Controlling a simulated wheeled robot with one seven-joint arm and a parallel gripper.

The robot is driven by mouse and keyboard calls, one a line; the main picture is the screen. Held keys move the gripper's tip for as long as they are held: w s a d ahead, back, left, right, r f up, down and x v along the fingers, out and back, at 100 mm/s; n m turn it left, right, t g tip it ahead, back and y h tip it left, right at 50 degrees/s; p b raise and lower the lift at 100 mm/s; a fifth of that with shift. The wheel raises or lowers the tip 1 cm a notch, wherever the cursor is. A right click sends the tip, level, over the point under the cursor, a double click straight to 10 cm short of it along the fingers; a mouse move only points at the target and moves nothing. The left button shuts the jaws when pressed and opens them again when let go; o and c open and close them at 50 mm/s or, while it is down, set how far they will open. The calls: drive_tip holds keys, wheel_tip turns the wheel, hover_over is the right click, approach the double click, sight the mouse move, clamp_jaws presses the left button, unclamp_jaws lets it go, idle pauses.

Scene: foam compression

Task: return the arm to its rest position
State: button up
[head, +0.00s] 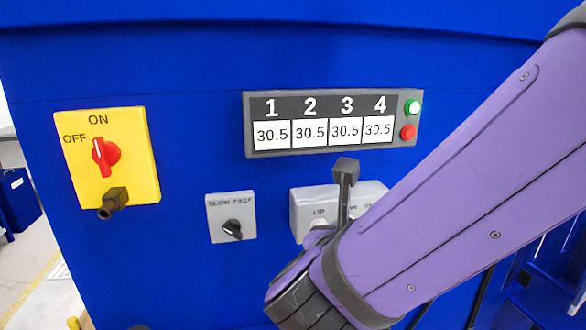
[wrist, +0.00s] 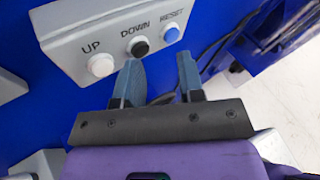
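My purple arm (head: 480,190) reaches in from the right in the head view, in front of a blue machine (head: 190,60). In the wrist view my gripper (wrist: 160,80) has two blue-grey fingers standing apart, with nothing seen held between them. The fingers are close to a grey button box (wrist: 110,25) with a white UP button (wrist: 100,65), a black DOWN button (wrist: 139,46) and a blue RESET button (wrist: 172,35). I cannot tell whether a finger touches the box. In the head view my arm covers part of this box (head: 305,205).
A yellow switch plate (head: 135,180) with a red knob is at the left. A display (head: 330,165) reads 30.5 under 1, 2, 3 and 4, beside a green light (head: 412,107) and a red one (head: 408,132). A SLOW/FAST knob plate (head: 230,207) sits below. Light floor (wrist: 285,90) shows at right in the wrist view.

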drive_tip(key=s+d+m+g+h, duration=0.25)
drive_tip(key=d+m+g, duration=0.65)
drive_tip(key=d+m, duration=0.8)
drive_tip(key=s+d+r+m+y, duration=0.4)
drive_tip(key=m+y, duration=0.4)
drive_tip(key=m, duration=0.9)
drive_tip(key=shift+s+d+r+m, duration=0.4)
drive_tip(key=shift+s+r, duration=0.35)
drive_tip(key=shift+s, duration=0.3)
